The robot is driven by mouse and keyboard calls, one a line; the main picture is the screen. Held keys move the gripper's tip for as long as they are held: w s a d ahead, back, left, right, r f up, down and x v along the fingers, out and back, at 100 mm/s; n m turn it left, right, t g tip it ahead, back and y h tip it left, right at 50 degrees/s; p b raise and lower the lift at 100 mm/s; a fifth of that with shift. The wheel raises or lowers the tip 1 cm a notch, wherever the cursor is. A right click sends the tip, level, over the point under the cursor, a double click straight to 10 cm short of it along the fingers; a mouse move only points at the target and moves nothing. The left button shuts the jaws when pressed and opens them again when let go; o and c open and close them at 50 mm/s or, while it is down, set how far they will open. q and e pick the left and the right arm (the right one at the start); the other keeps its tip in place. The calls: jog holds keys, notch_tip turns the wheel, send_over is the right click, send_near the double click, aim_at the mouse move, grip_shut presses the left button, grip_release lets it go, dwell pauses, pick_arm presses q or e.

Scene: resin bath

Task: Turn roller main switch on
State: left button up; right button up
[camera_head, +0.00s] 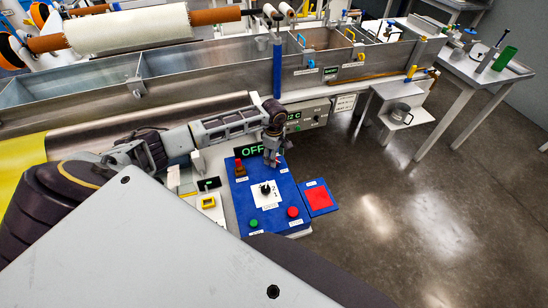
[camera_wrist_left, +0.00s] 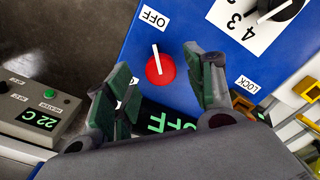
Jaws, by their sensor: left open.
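The roller main switch is a round red knob (camera_wrist_left: 160,72) with a white pointer line, on the blue control panel (camera_head: 238,190). In the left wrist view, its pointer aims at the OFF label (camera_wrist_left: 154,19). A second label beside it is mostly hidden by a finger. My left gripper (camera_head: 273,161) is over the panel's far right part; in the left wrist view its fingers (camera_wrist_left: 163,62) are open, one on each side of the knob, holding nothing. I cannot tell whether they touch it. The display (camera_head: 250,150) reads OFF in green. My right gripper is out of view.
The panel also carries a black numbered dial (camera_head: 265,188), a green button (camera_head: 253,223), a red button (camera_head: 292,212) and a red-brown lever (camera_head: 239,168). A red pad (camera_head: 318,199) sits on the right. A temperature box (camera_head: 307,117) stands behind; open floor lies right.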

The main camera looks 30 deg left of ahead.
pick_arm(q)
jog(key=shift+f, duration=0.9)
jog(key=c, duration=1)
